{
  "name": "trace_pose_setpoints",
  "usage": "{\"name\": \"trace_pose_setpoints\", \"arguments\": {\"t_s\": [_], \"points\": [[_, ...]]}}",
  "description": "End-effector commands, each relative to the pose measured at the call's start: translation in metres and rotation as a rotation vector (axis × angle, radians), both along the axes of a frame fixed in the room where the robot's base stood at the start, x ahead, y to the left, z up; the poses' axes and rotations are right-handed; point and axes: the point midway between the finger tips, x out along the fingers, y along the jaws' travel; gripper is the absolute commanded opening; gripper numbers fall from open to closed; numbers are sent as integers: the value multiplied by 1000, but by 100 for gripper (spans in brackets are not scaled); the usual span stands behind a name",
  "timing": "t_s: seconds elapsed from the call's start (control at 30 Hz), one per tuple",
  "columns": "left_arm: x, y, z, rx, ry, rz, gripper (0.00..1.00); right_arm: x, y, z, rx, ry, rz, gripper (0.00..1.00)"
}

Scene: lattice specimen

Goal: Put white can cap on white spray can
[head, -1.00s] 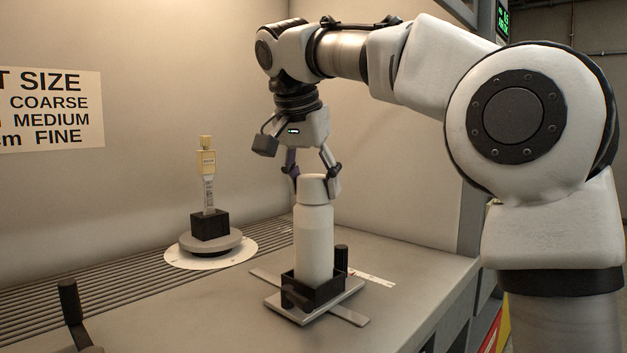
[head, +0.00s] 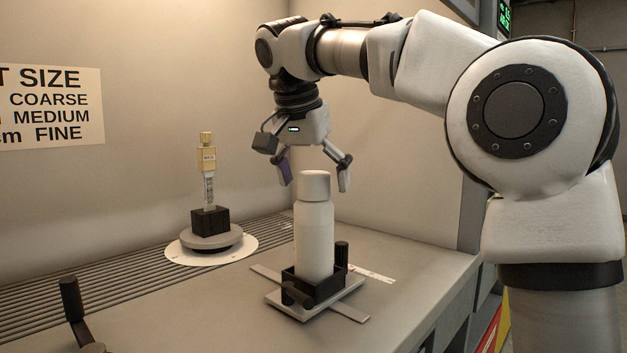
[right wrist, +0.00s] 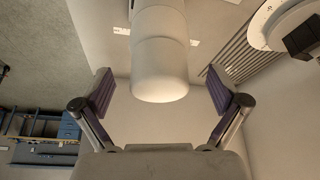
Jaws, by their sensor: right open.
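The white spray can (head: 314,238) stands upright in a black holder (head: 331,285) on a grey plate. The white can cap (head: 315,186) sits on top of the can, upright and in line with it. In the right wrist view the cap (right wrist: 160,72) shows between the spread fingers, with the can (right wrist: 158,20) beyond it. My right gripper (head: 314,184) is open and empty, with its fingers apart from the cap. Its fingertips also show in the right wrist view (right wrist: 161,92). My left gripper is not in view.
A yellow-topped specimen (head: 207,165) stands in a black block on a round grey turntable (head: 211,242) to the left. A black lever (head: 72,305) rises at the front left. Walls with a printed sign (head: 50,108) enclose the bench. Slats run along the back.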

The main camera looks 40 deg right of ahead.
Motion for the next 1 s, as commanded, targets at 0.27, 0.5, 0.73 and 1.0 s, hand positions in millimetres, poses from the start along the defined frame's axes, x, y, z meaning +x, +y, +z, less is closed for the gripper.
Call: {"name": "trace_pose_setpoints", "arguments": {"t_s": [0.27, 0.5, 0.73, 1.0], "points": [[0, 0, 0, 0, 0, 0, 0, 0, 0, 1, -1, -1, 0, 100], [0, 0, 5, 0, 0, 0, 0, -1, 2, 8, -1, -2, -1, 100], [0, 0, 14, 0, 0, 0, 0, -3, 9, 27, -1, -2, 1, 100], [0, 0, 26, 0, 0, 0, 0, -6, 17, 47, -1, -2, 1, 100]]}}
